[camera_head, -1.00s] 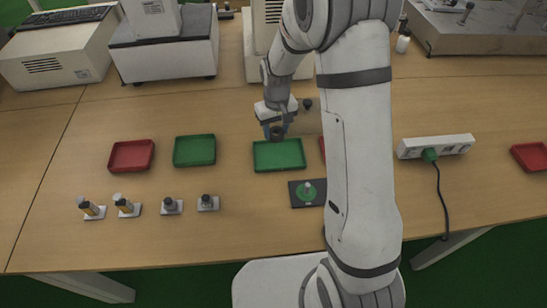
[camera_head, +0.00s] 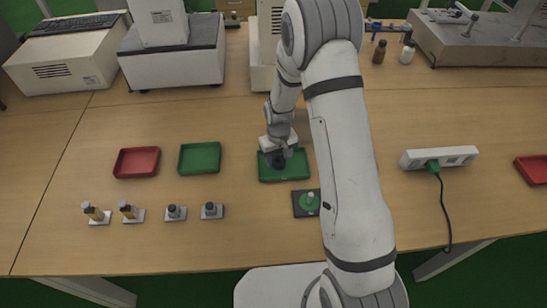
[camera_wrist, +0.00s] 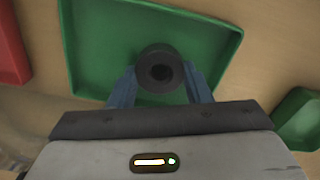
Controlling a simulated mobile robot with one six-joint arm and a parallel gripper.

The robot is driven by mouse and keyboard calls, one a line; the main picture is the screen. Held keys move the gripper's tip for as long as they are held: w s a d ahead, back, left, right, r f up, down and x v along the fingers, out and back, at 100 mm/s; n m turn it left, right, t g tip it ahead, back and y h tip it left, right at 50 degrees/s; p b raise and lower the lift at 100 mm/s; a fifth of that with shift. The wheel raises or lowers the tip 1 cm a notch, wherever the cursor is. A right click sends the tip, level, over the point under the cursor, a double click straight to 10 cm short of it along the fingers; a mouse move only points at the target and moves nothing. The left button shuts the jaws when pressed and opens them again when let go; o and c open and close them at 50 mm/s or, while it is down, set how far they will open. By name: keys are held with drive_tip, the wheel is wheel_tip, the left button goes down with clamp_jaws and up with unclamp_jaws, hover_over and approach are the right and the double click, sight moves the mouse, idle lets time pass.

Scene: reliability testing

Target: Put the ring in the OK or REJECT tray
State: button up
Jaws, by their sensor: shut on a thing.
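My gripper (camera_head: 278,160) is over the middle green tray (camera_head: 297,176). In the wrist view its two blue fingers (camera_wrist: 160,85) are shut on a dark ring (camera_wrist: 160,58) with a round hole. The ring is over the floor of the green tray (camera_wrist: 95,45); I cannot tell whether it touches. Another green tray (camera_head: 200,158) and a red tray (camera_head: 136,162) stand to the left, both empty. A red tray also shows at the left of the wrist view (camera_wrist: 10,48). No OK or REJECT lettering is readable.
A dark plate with a green disc and a peg (camera_head: 308,203) lies just in front of the tray. Several small posts on white bases (camera_head: 175,213) stand front left. A white power strip (camera_head: 438,158) and another red tray (camera_head: 533,168) are at the right.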

drive_tip(key=shift+f, duration=0.25)
drive_tip(key=o, duration=1)
drive_tip(key=shift+r, duration=0.1)
wheel_tip(320, 180, up, 12)
drive_tip(key=s+d+r+m+t, duration=0.2)
drive_tip(key=s+d+r, duration=0.4)
drive_tip(key=s+r, duration=0.6)
drive_tip(key=shift+m+t, duration=0.4)
drive_tip(key=shift+m, duration=0.4)
drive_tip(key=s+d+r, duration=0.1)
drive_tip(key=s, duration=0.2)
drive_tip(key=s+r, duration=0.2)
drive_tip(key=s, duration=0.2)
drive_tip(key=s+d+r, duration=0.1)
drive_tip(key=s+r, duration=0.1)
drive_tip(key=s, duration=0.2)
drive_tip(key=shift+s+d+r+b, duration=0.1)
drive_tip(key=shift+d+b, duration=0.2)
drive_tip(key=shift+b, duration=0.05)
